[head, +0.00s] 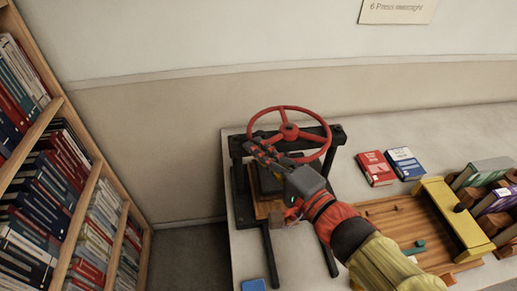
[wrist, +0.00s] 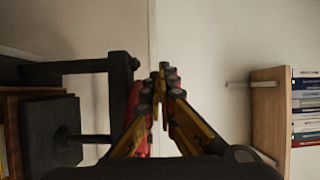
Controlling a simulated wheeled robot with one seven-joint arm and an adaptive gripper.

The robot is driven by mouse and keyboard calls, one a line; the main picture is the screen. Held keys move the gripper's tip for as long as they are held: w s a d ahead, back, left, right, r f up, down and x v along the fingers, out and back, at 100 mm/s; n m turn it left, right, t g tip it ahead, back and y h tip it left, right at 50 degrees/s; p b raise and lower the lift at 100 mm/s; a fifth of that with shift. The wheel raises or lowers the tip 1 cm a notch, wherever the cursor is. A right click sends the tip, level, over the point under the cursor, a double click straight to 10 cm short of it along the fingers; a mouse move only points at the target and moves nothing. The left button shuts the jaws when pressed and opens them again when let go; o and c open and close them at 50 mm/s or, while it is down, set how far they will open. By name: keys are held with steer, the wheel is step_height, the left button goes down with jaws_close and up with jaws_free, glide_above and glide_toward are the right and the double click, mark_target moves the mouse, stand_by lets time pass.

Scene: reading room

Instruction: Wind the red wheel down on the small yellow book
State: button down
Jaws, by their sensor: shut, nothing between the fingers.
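The red wheel (head: 318,116) sits level on top of a black book press (head: 336,138) near the table's left end. My gripper (head: 258,148) is shut and empty at the near left side of the wheel, just below its rim in the picture; I cannot tell whether it touches it. In the wrist view my gripper's fingers (wrist: 160,85) meet at the tips, with the press's dark frame (wrist: 120,100) and platen (wrist: 50,130) to their left. The small yellow book cannot be made out; my arm and the platen hide much of the press bed (head: 268,209).
A red book (head: 375,168) and a blue book (head: 405,163) lie right of the press. A wooden rack with yellow ends (head: 452,218) and several books stand further right. A blue item (head: 253,285) lies at the front edge. A bookcase (head: 75,140) stands left across a floor gap.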

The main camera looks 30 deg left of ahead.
steer(key=v, duration=1.2)
steer(key=w+r+m+g+h+p, duration=0.15)
steer(key=w+r+p, duration=0.5)
steer(key=p, duration=1.15)
steer(key=w+a+f+n+g+h+p, duration=0.3)
steer(key=a+f+p, duration=0.5)
steer(key=p, duration=1)
steer(key=shift+a+f+n+g+p, duration=0.15)
steer(key=shift+a+n+g+p, duration=0.15)
steer(key=shift+a+n+g, duration=0.45)
